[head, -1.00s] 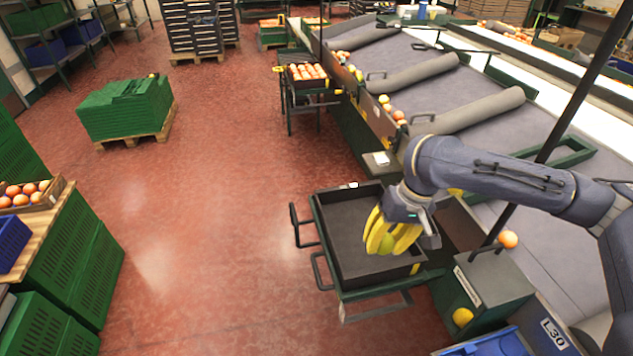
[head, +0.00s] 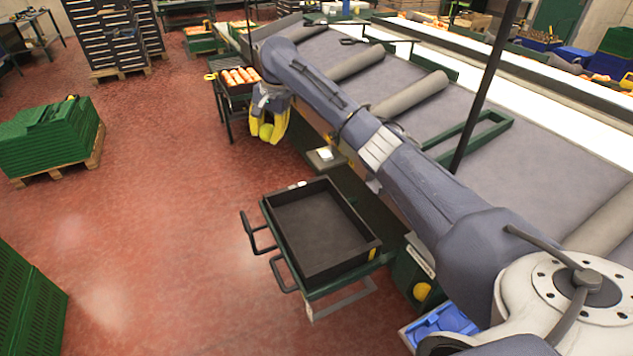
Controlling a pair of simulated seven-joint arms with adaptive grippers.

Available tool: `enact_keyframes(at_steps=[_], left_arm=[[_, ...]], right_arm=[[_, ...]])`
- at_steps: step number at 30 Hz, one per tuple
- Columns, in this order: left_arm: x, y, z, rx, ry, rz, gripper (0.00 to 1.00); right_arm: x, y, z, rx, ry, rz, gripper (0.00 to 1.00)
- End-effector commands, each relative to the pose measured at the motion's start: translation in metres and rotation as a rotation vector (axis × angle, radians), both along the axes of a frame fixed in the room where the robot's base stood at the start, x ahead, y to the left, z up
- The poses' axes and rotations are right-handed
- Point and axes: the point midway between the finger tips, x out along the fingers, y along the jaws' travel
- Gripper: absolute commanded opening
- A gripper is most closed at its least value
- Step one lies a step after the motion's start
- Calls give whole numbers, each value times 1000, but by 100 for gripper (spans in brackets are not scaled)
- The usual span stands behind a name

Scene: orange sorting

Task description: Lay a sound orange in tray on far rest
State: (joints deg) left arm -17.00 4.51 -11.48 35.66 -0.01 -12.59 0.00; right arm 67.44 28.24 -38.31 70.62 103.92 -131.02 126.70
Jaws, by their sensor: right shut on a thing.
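My right gripper (head: 266,134) has yellow fingers shut around a round yellow-green fruit (head: 266,131), which shows only partly between them. It hangs beside the near edge of the far rest. On that rest stands a dark tray (head: 238,90) with rows of orange fruit (head: 238,76); the gripper is at its lower right, and my arm's end hides part of that side. I cannot tell how high the fruit is above the floor. A near dark tray (head: 318,230) on a green stand is empty. My left gripper is out of view.
The sorting belt with grey rollers (head: 411,93) lies right of the rests, under my right arm. Green stacked crates (head: 48,137) stand left. The red floor between is clear.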

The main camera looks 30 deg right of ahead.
Motion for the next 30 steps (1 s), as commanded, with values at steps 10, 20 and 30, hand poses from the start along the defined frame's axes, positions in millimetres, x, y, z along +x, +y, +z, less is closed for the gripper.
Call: enact_keyframes(at_steps=[10,20,30], left_arm=[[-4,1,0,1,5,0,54],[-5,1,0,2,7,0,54],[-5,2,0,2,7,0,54]], right_arm=[[30,-94,-77,-2,8,-455,7],[0,-146,-192,-9,2,-769,7],[-23,-154,-241,-12,-4,-869,7]])
